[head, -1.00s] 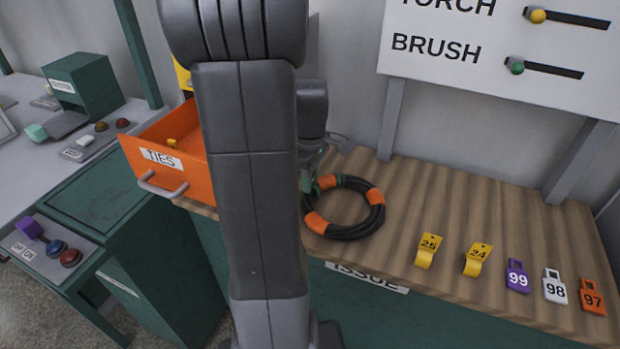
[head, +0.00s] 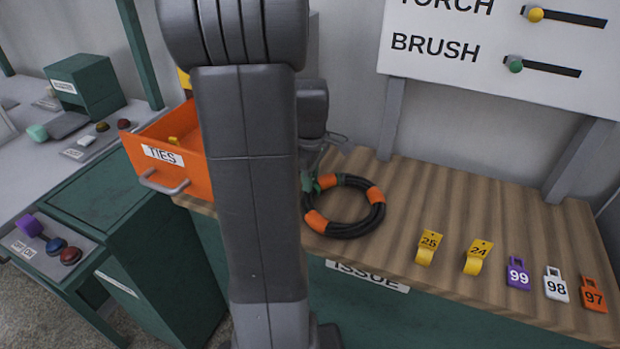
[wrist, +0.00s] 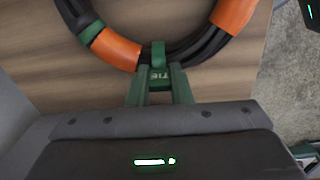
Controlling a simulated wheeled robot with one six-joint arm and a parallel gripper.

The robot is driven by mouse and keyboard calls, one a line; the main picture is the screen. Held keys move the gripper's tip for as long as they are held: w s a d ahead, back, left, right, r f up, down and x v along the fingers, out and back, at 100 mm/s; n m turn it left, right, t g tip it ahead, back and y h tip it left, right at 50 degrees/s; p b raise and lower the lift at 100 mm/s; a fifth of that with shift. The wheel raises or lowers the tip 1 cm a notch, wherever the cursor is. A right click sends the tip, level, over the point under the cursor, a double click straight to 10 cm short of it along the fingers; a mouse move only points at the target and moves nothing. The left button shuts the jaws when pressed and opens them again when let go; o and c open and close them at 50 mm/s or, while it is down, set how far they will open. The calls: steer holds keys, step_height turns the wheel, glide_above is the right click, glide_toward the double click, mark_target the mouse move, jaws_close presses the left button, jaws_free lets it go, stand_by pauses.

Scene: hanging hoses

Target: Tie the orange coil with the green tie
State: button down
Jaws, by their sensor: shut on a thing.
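The orange coil (head: 352,231) is a ring of black hose with orange bands, lying flat on the wooden bench. In the wrist view the coil (wrist: 118,50) crosses the top, with a green band on its left part. My gripper (head: 309,182) is at the coil's left edge, partly hidden behind my arm. In the wrist view my gripper (wrist: 159,92) is shut on the green tie (wrist: 158,60), marked TIE. The tie's upper end meets the hose between two orange bands. I cannot tell whether it passes around the hose.
An open orange drawer (head: 163,181) labelled TIES stands left of my arm. Yellow tags (head: 428,248) and several numbered tags (head: 518,273) lie along the bench's front right. A sign board (head: 450,35) stands behind.

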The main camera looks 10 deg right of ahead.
steer(key=shift+s+a+f, duration=0.1)
steer(key=shift+s+f, duration=0.2)
steer(key=shift+f, duration=0.35)
steer(key=shift+s+a+f, duration=0.1)
steer(key=shift+s+f, duration=0.15)
steer(key=shift+f, duration=0.4)
steer(key=c, duration=1.7)
jaws_free()
steer(key=o, duration=0.5)
steer(key=shift+w+d+f, duration=0.1)
steer(key=shift+d, duration=0.05)
steer(key=shift+c, duration=0.2)
step_height(320, 180, up, 17)
steer(key=p, duration=0.1)
steer(key=shift+w+d+f, duration=0.15)
steer(key=shift+w+f, duration=0.05)
steer(key=shift+w, duration=0.1)
steer(key=shift+c, duration=0.2)
